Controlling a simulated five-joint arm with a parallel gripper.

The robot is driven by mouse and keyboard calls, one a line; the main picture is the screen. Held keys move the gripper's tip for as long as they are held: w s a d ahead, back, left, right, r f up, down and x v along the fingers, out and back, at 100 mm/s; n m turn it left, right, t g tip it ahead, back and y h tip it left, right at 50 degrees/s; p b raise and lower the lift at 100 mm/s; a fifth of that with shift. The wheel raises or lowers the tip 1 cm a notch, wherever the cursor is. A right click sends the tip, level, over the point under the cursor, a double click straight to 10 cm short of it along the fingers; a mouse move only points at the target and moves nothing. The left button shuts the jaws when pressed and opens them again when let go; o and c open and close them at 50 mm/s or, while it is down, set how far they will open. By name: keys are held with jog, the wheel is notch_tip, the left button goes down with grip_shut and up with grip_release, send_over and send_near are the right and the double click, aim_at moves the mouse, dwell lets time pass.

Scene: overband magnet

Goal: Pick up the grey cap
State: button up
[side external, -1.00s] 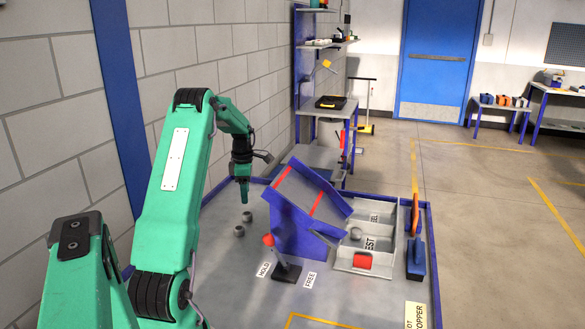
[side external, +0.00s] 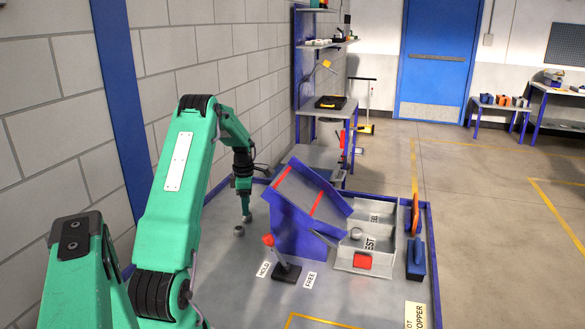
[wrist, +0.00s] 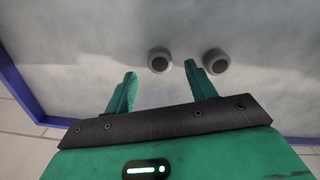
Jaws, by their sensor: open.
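Two small round grey caps show on the table in the wrist view. One grey cap (wrist: 160,60) lies in line with the gap between the fingertips of my gripper (wrist: 160,70). The other grey cap (wrist: 216,61) is just outside the right finger. My gripper is open and empty, pointing down over the table. In the side view, my gripper (side external: 246,215) is low beside the caps. The nearer cap (side external: 238,232) is in clear view there, and the farther one is mostly hidden by the fingers. Whether a finger touches a cap cannot be told.
A blue sloped chute (side external: 297,225) with red stripes stands right of my gripper. A grey tray (side external: 378,263) beyond it holds a round grey piece (side external: 356,234). A red-knobbed lever (side external: 284,265) stands in front of the chute. The front of the table is mostly clear.

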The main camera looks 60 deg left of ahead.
jog(key=shift+f, duration=1.85)
jog(key=c, duration=1.1)
jog(key=shift+r, duration=5.05)
jog(key=d+r+m, duration=0.2)
jog(key=d+r, duration=0.2)
jog(key=r, duration=0.2)
jog(key=d+r+m, duration=0.2)
jog(key=d+r, duration=0.2)
jog(key=r, duration=0.2)
jog(key=d+r+m, duration=0.2)
jog(key=d+r, duration=0.3)
jog(key=r, duration=0.1)
jog(key=shift+w+r, duration=0.2)
jog(key=shift+r, duration=0.05)
